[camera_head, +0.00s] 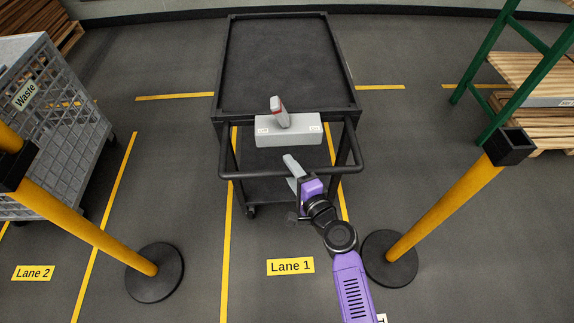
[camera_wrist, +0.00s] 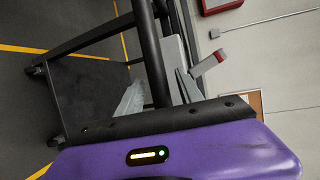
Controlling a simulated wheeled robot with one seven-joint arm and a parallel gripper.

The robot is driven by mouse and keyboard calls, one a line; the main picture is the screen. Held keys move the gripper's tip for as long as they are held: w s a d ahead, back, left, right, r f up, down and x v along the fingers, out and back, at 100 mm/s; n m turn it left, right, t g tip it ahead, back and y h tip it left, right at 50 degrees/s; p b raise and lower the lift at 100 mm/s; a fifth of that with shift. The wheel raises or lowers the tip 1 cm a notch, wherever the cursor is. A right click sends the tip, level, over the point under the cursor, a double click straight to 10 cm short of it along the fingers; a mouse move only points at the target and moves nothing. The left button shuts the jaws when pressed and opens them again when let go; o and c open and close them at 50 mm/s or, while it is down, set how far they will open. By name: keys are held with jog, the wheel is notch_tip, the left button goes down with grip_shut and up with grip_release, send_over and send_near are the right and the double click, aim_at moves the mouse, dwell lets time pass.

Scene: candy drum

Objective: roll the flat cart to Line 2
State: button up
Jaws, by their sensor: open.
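The flat cart (camera_head: 278,60) has an empty black deck, a lower shelf and a black push handle (camera_head: 240,175) on its near side. It stands in the lane marked Lane 1 (camera_head: 290,265). A grey box (camera_head: 289,136) with a grey and red lever (camera_head: 279,110) sits at the handle end; its small labels are unreadable. My gripper (camera_head: 293,166) is open at the handle's middle. In the wrist view the handle bar (camera_wrist: 150,45) passes between my open fingers (camera_wrist: 158,92); contact cannot be told. No sign reading Line 2 shows.
Yellow posts on round bases (camera_head: 154,272) (camera_head: 389,258) flank the near side. A grey mesh cart marked Waste (camera_head: 60,130) stands left, behind the Lane 2 label (camera_head: 33,273). A green rack (camera_head: 484,75) with wooden pallets stands right. Floor beside the cart is clear.

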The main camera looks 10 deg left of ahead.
jog(key=shift+x, duration=1.15)
grip_shut()
jog(key=shift+f, duration=0.1)
dwell(0.5)
